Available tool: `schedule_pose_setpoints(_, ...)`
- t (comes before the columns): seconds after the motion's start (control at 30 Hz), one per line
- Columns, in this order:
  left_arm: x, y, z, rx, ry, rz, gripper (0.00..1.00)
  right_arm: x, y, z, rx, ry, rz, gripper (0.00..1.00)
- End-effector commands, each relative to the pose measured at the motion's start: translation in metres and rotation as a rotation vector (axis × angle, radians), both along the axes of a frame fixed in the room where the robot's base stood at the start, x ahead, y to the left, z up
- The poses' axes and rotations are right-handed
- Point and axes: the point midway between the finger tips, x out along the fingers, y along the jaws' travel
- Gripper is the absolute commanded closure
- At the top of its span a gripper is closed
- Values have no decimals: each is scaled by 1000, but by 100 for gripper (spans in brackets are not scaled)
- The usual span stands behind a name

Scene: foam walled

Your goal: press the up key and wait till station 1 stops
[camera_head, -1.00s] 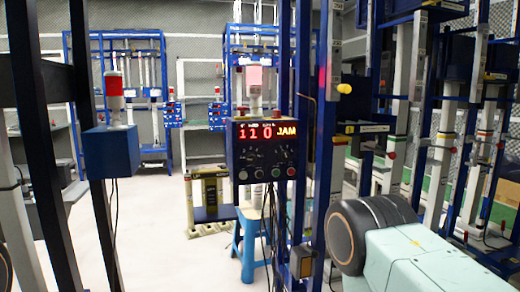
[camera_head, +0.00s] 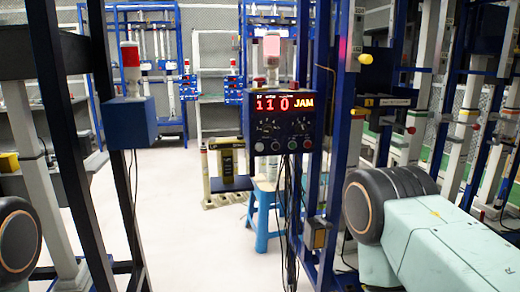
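A dark blue control box (camera_head: 277,124) hangs on a blue post near the middle of the view. Its red display (camera_head: 286,104) reads "110 JAM", with a smaller line above that is too small to read. Dials sit below the display. A row of round buttons (camera_head: 284,146) runs along the lower edge; their labels are too small to read, so I cannot tell which is the up key. My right arm shows at lower right and a small part of my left arm at lower left. Neither gripper is in view.
A blue stool (camera_head: 264,222) stands below the box, with dark cables hanging beside it. A red-and-white lamp on a blue box (camera_head: 130,122) is at left between dark posts. Blue racks (camera_head: 158,55) stand at the back. The white floor (camera_head: 185,215) at centre left is clear.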

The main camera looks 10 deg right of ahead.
Motion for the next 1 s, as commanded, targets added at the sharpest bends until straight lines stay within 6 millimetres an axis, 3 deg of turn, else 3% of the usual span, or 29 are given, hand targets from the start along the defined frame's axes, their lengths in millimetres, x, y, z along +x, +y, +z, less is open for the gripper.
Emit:
schedule_pose_setpoints(0.43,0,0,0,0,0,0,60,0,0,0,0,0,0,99)
schedule_pose_setpoints(1.0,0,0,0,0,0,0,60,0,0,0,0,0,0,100)
